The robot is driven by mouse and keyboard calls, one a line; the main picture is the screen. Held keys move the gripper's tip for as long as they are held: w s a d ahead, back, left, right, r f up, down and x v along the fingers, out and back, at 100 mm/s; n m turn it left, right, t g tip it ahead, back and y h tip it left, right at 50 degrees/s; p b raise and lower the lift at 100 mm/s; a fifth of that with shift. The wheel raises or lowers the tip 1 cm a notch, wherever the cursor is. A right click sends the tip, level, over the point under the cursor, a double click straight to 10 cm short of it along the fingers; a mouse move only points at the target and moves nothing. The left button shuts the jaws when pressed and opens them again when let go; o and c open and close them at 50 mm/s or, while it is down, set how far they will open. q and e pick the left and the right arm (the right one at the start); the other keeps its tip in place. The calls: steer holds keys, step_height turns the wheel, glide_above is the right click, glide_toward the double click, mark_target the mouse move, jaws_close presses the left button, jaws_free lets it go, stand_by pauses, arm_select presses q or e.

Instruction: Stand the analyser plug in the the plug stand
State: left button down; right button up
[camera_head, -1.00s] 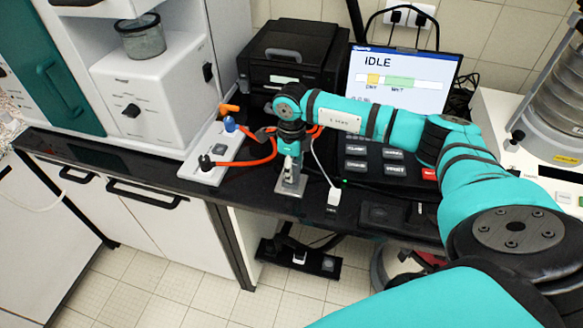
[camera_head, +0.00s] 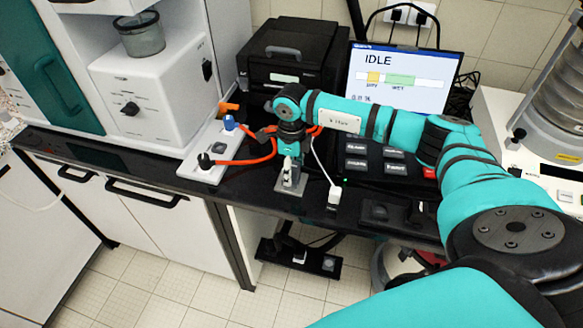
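My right gripper (camera_head: 290,174) points down over a small grey metal plate (camera_head: 300,190) near the bench's front edge. Its fingers are small and partly blend with the plate, so I cannot tell whether they are open or hold anything. A white plug (camera_head: 334,195) on a white cable stands upright at a small dark block (camera_head: 332,208), right of the gripper. A black plug (camera_head: 205,160) and a blue plug (camera_head: 229,122) are at the white power strip (camera_head: 190,172) on the left. No label shows which plug is the analyser's or which holder is the plug stand. My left gripper is out of view.
An orange cable (camera_head: 258,160) runs from the power strip beneath my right arm. A black printer (camera_head: 285,48), an IDLE screen (camera_head: 420,70) and a keypad (camera_head: 378,168) stand behind. A white machine (camera_head: 150,95) is at left, a sieve stack (camera_head: 555,115) at right. The bench's front edge is close.

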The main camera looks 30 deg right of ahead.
steer(key=shift+r, duration=0.15)
step_height(320, 180, up, 12)
stand_by(0.6)
stand_by(0.4)
